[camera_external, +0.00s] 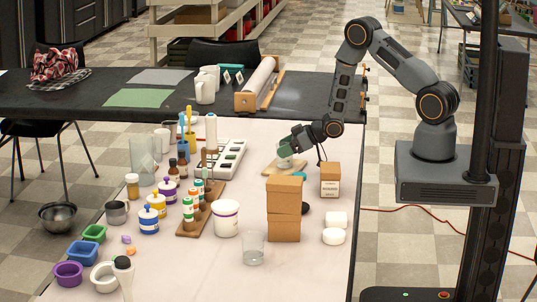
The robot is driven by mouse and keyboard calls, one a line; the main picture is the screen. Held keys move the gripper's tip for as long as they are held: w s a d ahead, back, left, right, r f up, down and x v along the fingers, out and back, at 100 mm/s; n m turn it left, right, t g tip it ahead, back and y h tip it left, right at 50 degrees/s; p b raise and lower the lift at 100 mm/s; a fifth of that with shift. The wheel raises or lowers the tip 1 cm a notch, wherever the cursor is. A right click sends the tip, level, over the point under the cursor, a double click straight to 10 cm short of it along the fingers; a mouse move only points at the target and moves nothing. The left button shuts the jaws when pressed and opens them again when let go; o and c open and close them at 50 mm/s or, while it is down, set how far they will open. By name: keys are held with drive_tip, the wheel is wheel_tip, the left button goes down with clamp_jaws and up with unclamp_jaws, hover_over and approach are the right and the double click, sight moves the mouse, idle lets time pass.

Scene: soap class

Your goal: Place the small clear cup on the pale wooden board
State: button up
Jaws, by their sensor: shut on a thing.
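My gripper (289,148) is at the far right part of the white table, shut on a small clear cup (285,159). The cup looks upright and is partly hidden by the gripper. The pale wooden board (270,171) lies directly under the cup. I cannot tell from this view whether the cup's base touches the board or hangs just above it. A larger clear container (252,248) stands at the front of the table, away from my gripper.
Stacked brown boxes (284,209) stand in front of the board, and a smaller box (330,179) is to its right. A white mould tray (222,157) is to its left. White round pieces (334,236) lie at the right edge. Bottles and jars crowd the left.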

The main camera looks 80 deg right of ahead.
drive_tip(key=o, duration=1)
drive_tip(key=shift+c, duration=0.2)
drive_tip(key=shift+r+p, duration=0.2)
drive_tip(key=shift+p, duration=0.1)
drive_tip(key=b+v, duration=0.1)
drive_tip(key=v, duration=1)
drive_tip(key=a+r+g+h, duration=0.3)
drive_tip(key=a+r+g, duration=0.1)
drive_tip(key=r, duration=0.8)
drive_tip(key=s+a+r+g+y, duration=0.1)
drive_tip(key=s+a+r+g, duration=0.1)
drive_tip(key=s+a+r, duration=0.2)
drive_tip(key=s+a+r+g+y, duration=0.1)
drive_tip(key=s+a+r+g, duration=0.1)
drive_tip(key=s+a+r, duration=0.3)
drive_tip(key=s+a, duration=0.3)
drive_tip(key=s, duration=0.2)
drive_tip(key=shift+a+r+m, duration=0.25)
drive_tip(key=shift+r+m, duration=0.05)
